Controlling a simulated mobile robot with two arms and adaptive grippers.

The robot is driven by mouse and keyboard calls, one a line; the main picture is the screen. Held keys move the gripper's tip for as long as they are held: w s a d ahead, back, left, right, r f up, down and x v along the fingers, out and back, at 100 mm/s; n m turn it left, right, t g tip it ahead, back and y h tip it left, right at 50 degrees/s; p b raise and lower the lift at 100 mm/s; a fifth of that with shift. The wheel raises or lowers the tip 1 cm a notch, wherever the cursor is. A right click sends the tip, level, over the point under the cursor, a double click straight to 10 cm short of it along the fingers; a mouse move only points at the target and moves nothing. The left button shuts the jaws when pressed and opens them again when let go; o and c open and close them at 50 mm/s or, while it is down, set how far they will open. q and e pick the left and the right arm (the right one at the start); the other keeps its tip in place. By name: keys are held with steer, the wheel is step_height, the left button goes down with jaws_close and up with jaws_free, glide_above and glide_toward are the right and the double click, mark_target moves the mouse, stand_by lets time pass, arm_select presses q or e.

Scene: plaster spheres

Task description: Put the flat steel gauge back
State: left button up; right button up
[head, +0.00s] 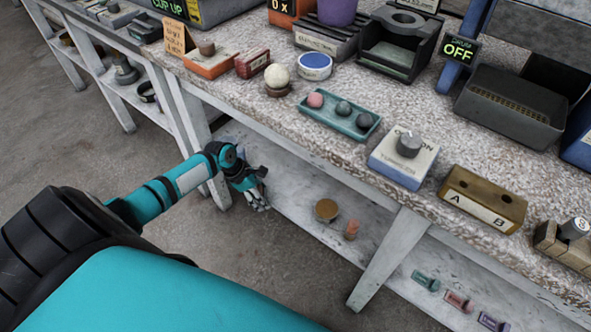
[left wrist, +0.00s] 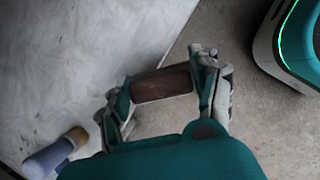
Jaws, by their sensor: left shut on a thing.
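My left gripper (head: 258,196) is low in front of the bench, by the edge of the lower shelf. In the left wrist view its two fingers (left wrist: 163,88) are closed on the sides of a flat, dark brownish rectangular plate, which I take to be the flat steel gauge (left wrist: 162,84). The plate is held clear of the floor, with the pale shelf to the left. In the head view the held plate is too small to make out. My right gripper is not in view.
The bench top (head: 300,113) carries a teal tray (head: 321,118) of spheres, a knob box (head: 404,160), a brown A/B block (head: 483,199) and a dark bin (head: 510,105). The lower shelf (head: 290,210) holds a tan round thing (head: 326,209). A bench leg (head: 388,262) stands right of it.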

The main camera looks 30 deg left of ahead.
mark_target(299, 199)
arm_select(q)
steer(key=w+d, duration=0.4)
steer(key=d, duration=0.1)
steer(key=shift+w+b, duration=0.3)
steer(key=shift+b, duration=0.1)
steer(key=shift+w+d+b, duration=0.4)
steer(key=shift+w+d, duration=0.65)
steer(key=shift+d, duration=0.05)
steer(key=shift+w+d+f+b, duration=0.2)
steer(key=shift+d+f+b, duration=0.15)
steer(key=shift+f, duration=0.3)
steer(key=shift+a+f, duration=0.1)
steer(key=shift+f, duration=0.05)
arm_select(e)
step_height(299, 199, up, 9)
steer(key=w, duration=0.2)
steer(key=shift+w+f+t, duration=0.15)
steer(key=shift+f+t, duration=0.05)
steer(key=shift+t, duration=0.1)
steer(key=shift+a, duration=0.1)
arm_select(q)
steer(key=shift+f, duration=0.15)
steer(key=o, duration=1.1)
steer(key=shift+s, duration=0.1)
